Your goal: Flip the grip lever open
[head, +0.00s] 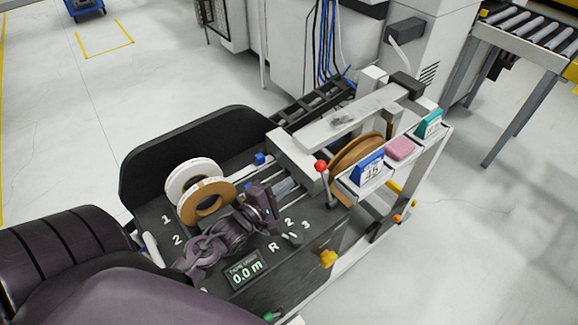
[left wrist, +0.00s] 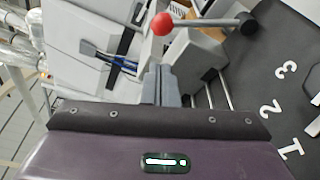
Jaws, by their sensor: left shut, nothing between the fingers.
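The grip lever is a dark rod with a red ball knob (head: 321,166), at the right edge of the black machine bed by the white block. In the left wrist view, the red knob (left wrist: 162,24) is beyond my fingertips, and its rod runs right to a dark round pivot (left wrist: 247,23). My left gripper (head: 272,196) is above the bed, left of and apart from the knob. Its fingers (left wrist: 162,85) are shut and empty, pointing toward the knob side. My right gripper does not show.
Two tape rolls (head: 203,190) stand on the bed left of my left gripper. A brown roll (head: 357,155) sits behind a shelf of coloured blocks (head: 368,168). A display reading 0.0 m (head: 246,271) and a yellow knob (head: 328,258) are in front. White floor is open at right.

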